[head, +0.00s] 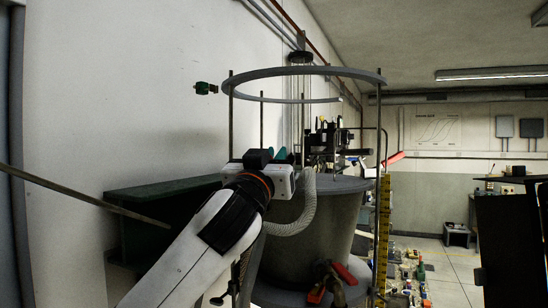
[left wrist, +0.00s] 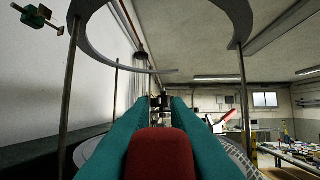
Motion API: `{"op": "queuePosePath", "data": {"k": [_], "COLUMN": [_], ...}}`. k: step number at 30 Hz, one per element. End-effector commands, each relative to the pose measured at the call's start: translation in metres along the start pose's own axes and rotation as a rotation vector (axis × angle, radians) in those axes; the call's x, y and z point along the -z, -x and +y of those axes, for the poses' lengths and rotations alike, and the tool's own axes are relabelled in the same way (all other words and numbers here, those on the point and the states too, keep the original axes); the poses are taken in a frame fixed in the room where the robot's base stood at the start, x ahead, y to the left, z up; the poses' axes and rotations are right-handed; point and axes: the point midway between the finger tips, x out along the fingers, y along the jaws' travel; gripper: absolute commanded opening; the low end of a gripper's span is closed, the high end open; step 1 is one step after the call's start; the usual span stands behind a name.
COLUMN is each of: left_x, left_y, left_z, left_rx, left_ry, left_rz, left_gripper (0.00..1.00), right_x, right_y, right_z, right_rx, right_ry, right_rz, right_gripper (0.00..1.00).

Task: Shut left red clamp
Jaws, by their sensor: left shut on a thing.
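My left gripper (head: 284,157) is at the left side of the tank's grey top plate (head: 345,184). In the left wrist view its two teal fingers (left wrist: 160,104) close around a red handle (left wrist: 160,153), which fills the lower middle. This looks like the left red clamp; in the head view the gripper hides it. Whether the clamp itself is open or shut cannot be told. Another red handle (head: 396,158) sticks out, tilted up, at the right side of the plate; it also shows in the left wrist view (left wrist: 225,117). My right gripper is not seen.
A grey ring (head: 305,72) on thin rods stands above the tank (head: 298,208). A grey hose hangs beside my left wrist. A yellow scale (head: 384,220) stands at the tank's right. Red-handled fittings (head: 340,276) sit low in front. A dark green box (head: 160,205) is at left.

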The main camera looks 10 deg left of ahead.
Motion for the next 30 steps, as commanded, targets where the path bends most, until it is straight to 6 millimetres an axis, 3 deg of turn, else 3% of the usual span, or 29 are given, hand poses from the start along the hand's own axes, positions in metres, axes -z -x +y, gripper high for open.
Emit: {"op": "queuePosePath", "data": {"k": [14, 30], "left_x": [-0.003, -0.008], "left_y": [-0.005, -0.032], "left_z": [-0.001, -0.002], "left_rx": [0.001, 0.002], "left_ry": [0.002, 0.001], "left_rz": [0.083, 0.465], "left_gripper": [0.00, 0.00], "right_x": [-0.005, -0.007], "right_y": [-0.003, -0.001], "right_z": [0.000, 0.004], "right_rx": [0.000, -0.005], "right_ry": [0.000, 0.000], "right_rz": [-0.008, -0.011], "right_gripper": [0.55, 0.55]}}
